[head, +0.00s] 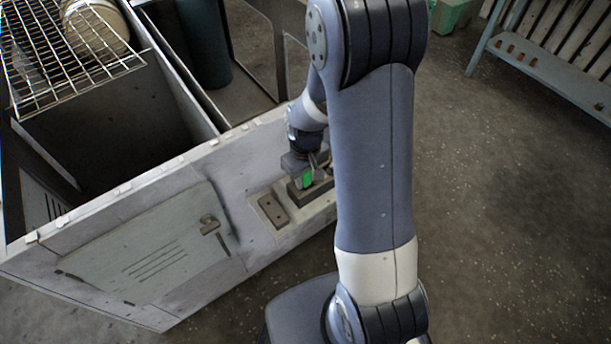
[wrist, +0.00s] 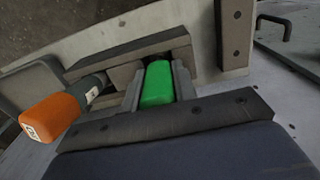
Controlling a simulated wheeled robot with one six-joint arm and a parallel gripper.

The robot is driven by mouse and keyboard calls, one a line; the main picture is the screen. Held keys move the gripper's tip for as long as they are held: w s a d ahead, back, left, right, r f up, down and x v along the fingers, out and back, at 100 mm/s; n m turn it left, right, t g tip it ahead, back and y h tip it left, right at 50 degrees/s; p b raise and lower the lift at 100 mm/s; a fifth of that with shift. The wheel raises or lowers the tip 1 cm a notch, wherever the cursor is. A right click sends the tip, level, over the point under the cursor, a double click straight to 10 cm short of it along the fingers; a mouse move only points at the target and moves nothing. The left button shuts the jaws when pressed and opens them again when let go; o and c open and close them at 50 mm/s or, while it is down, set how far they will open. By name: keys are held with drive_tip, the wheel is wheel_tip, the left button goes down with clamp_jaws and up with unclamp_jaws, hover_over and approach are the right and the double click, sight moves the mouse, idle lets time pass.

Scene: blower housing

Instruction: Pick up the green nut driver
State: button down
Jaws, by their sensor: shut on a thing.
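The green nut driver (wrist: 157,84) shows its green handle between the two fingers of my gripper (wrist: 157,92) in the wrist view. The fingers are shut on the handle from both sides. In the head view the green handle (head: 307,178) shows at my gripper (head: 310,170), by a small holder on the housing's side. The driver's shaft is hidden, and I cannot tell whether it still sits in the holder.
An orange-handled tool (wrist: 52,116) lies just left of my gripper, close to it. The holder's grey block (wrist: 128,57) is right behind the fingers. The housing (head: 150,250) has an open top and a wire rack (head: 65,60). Open floor (head: 500,220) lies to the right.

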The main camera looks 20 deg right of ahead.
wheel_tip(320, 180, up, 10)
drive_tip(key=shift+p, duration=0.9)
drive_tip(key=c, duration=1.6)
unclamp_jaws()
drive_tip(key=shift+c, duration=0.2)
clamp_jaws()
